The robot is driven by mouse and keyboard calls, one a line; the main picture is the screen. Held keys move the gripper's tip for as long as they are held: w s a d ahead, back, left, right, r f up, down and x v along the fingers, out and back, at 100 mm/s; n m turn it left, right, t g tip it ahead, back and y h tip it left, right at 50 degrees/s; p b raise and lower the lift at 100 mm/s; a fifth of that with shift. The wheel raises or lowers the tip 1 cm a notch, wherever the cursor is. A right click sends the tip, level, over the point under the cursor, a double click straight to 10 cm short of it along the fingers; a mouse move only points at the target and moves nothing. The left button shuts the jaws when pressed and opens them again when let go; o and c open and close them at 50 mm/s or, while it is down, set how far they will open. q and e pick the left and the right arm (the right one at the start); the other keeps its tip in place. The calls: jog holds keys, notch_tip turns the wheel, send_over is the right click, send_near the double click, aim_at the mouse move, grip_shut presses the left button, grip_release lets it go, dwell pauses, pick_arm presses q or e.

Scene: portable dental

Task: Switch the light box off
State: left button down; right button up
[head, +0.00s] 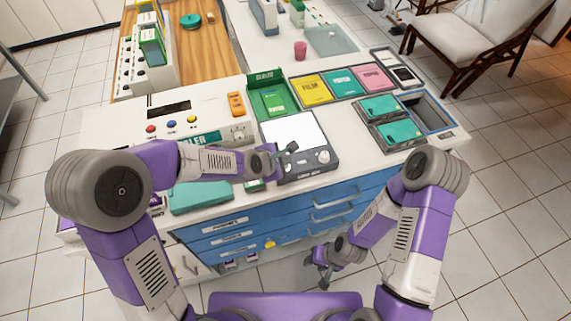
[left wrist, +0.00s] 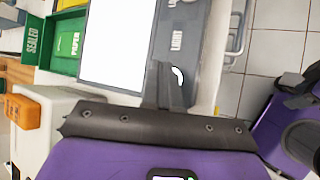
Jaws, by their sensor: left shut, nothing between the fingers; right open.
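The light box (head: 308,174) is a grey unit on the counter with a bright white panel (head: 292,132). A round pale knob (head: 323,157) is on its front strip. In the left wrist view the box's grey strip (left wrist: 181,45) carries lettering, and the white panel (left wrist: 115,42) fills the upper left. My left gripper (head: 291,149) is shut and empty over the front strip, just left of the knob. In the left wrist view its fingers (left wrist: 162,85) cover most of the knob; contact cannot be told. My right gripper (head: 322,284) is open and low before the drawers.
A green tray (head: 271,98) stands behind the box, with yellow, teal and pink packets (head: 342,83) beside it. A white machine with buttons (head: 190,121) is at the left. Grey trays with teal packets (head: 398,132) are at the right. Blue drawers (head: 290,215) are below.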

pick_arm(q)
jog(key=shift+f, duration=0.1)
dwell(0.3)
jog(key=shift+f+b, duration=0.4)
jog(key=shift+b, duration=0.15)
jog(key=shift+r, duration=0.2)
jog(key=shift+r+p, duration=0.3)
jog(key=shift+p, duration=0.1)
jog(key=shift+r, duration=0.1)
notch_tip(320, 180, up, 6)
jog(key=p, duration=0.5)
